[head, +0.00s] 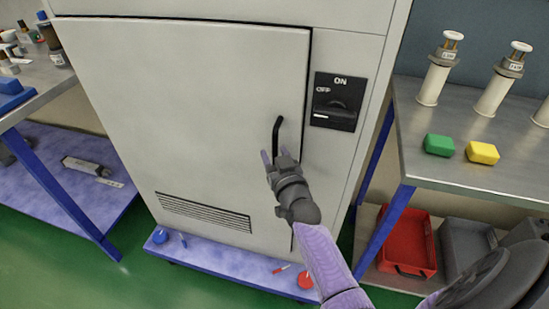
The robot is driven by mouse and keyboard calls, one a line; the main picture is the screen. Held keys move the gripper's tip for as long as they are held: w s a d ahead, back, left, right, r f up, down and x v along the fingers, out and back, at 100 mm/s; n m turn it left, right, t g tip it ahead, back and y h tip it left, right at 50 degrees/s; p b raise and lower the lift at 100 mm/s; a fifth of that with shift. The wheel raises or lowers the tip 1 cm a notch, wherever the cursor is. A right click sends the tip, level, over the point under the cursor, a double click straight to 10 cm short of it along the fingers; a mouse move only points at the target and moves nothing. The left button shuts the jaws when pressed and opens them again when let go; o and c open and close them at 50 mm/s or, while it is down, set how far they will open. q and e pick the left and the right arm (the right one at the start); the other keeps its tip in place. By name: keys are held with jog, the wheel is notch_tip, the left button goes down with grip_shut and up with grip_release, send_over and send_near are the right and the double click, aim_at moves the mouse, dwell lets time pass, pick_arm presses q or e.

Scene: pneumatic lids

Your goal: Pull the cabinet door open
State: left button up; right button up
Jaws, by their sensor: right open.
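The grey cabinet door (190,110) fills the middle of the head view and looks closed in its frame. A black bar handle (277,132) stands upright near the door's right edge. My right gripper (271,158) is open at the lower part of the handle; I cannot tell whether the fingers are around it or just in front of it. The gripper and wrist hide the handle's lower end. My left gripper is not in view.
A black ON/OFF switch (336,101) sits right of the handle. A right-hand table (455,178) holds white cylinders, a green block (438,145) and a yellow block (482,152). A red bin (407,243) is below it. A blue ledge (225,262) with small items lies under the door.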

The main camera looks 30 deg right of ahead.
grip_shut()
dwell(1.4)
